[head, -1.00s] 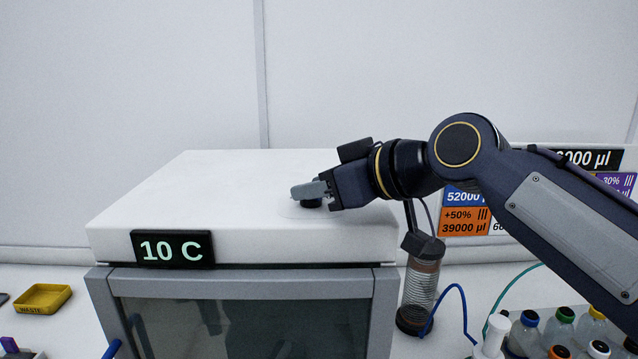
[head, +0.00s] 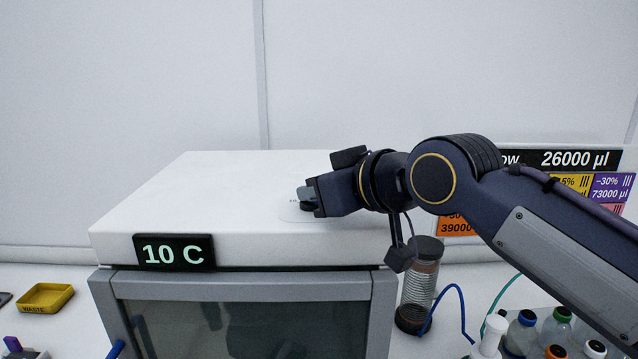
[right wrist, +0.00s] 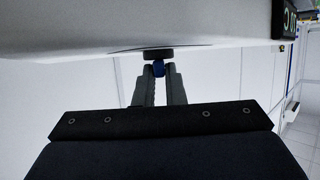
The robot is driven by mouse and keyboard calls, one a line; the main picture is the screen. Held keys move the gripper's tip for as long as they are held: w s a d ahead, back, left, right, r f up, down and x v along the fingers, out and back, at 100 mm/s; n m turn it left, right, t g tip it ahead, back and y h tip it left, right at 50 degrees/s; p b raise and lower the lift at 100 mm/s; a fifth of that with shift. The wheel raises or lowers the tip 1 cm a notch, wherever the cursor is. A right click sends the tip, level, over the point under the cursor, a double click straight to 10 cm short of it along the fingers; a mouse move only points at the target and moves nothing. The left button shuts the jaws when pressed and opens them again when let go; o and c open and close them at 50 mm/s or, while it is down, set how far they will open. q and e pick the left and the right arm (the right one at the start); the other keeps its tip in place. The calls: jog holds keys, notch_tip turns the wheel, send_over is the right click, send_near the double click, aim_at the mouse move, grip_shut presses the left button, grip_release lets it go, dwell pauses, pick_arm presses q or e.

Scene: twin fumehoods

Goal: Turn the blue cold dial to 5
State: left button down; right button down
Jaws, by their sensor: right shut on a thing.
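The blue cold dial (right wrist: 158,68) shows in the right wrist view as a small blue grip below a dark round base (right wrist: 158,54) on the white surface. In the head view its dark edge (head: 307,207) shows on top of the white cabinet (head: 215,195), largely hidden by my gripper. My right gripper (head: 306,196) is shut on the dial, one finger on each side of the blue grip. The display (head: 173,252) on the cabinet front reads 10 C. The dial's scale is too small to read. My left gripper is not in view.
A yellow waste tray (head: 46,298) lies to the left of the cabinet. A clear cylinder (head: 418,285) with hoses stands to its right, under my arm. Several capped bottles (head: 523,333) stand at the lower right. The cabinet top left of the dial is clear.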

jog(key=shift+s+a+m+t+h, duration=0.2)
jog(key=shift+m+t+h, duration=0.3)
jog(key=shift+m+h, duration=0.3)
jog(key=m+h+b, duration=0.1)
jog(key=m+t+h+b, duration=0.1)
jog(key=shift+a+f+m+h+b, duration=0.2)
jog(key=shift+m+h+b, duration=0.1)
jog(key=shift+h, duration=0.1)
jog(key=shift+a+r+m+t+h+b, duration=0.1)
jog(key=shift+m+t+h+b, duration=0.3)
jog(key=shift+m+h, duration=1.2)
jog(key=shift+h, duration=0.3)
jog(key=shift+r, duration=0.1)
jog(key=c, duration=1.5)
grip_release()
